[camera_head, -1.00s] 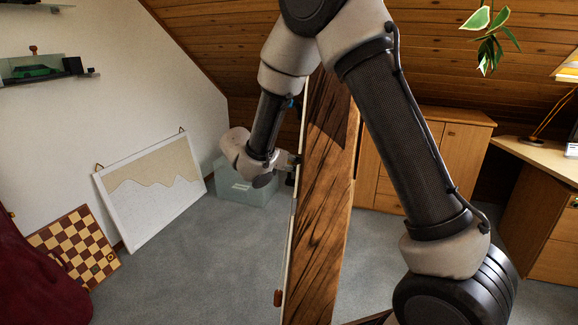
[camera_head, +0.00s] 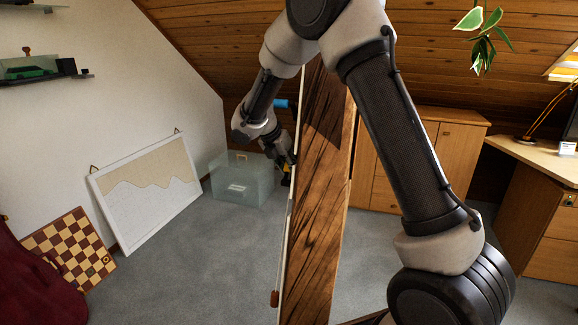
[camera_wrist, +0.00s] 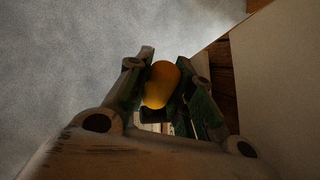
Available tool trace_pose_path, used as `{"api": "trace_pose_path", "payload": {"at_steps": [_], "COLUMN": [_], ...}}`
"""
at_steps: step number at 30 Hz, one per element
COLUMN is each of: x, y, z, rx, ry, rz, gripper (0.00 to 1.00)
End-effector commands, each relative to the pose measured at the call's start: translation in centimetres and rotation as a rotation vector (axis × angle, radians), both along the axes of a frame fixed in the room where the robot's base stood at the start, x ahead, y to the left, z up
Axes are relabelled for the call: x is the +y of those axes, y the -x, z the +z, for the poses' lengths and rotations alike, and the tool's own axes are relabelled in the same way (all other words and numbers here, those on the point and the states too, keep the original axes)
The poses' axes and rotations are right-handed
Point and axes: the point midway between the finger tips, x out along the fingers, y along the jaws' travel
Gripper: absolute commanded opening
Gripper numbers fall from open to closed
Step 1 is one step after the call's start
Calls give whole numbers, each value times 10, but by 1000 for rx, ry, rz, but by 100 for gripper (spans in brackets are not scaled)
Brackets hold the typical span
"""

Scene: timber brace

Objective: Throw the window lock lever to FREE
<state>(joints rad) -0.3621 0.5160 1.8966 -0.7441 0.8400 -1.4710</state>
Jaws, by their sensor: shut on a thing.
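In the wrist view, a rounded orange-yellow knob (camera_wrist: 161,84), which looks like the grip of the lock lever, sits between the two fingers of my gripper (camera_wrist: 163,88). The fingers are shut on it. In the head view, my gripper (camera_head: 287,176) is small and dark, pointing downward close to the left side of the timber post, with a bit of yellow at it. The lever's shaft, its mount and any FREE marking cannot be made out. The window is not clearly seen beside the gripper.
The dark-grained timber post (camera_head: 322,200) stands close on my gripper's right. A blue cylinder (camera_head: 282,103) shows above, beside the post. A translucent bin (camera_head: 241,183) is on the floor behind. A framed board (camera_head: 147,190) and a chessboard (camera_head: 68,250) lean left. Carpet between is clear.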

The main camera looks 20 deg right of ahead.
Motion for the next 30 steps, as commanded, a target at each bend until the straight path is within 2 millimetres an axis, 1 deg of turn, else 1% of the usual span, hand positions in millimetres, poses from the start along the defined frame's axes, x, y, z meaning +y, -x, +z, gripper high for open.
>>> {"api": "trace_pose_path", "payload": {"at_steps": [11, 12, 13, 23, 26, 29, 30], "x": [0, 0, 0, 1, 5, 14, 18], "y": [-1, 0, 0, 0, 1, 5, 7], "z": [0, 0, 0, 1, 9, 24, 33], "rx": [1, 2, 2, 2, 1, -1, -2], "ry": [-2, -1, -1, -1, -1, -2, -2], "rz": [1, 0, 0, 0, 1, 2, 3], "gripper": [0, 30, 33, 33, 33, 33, 33]}}
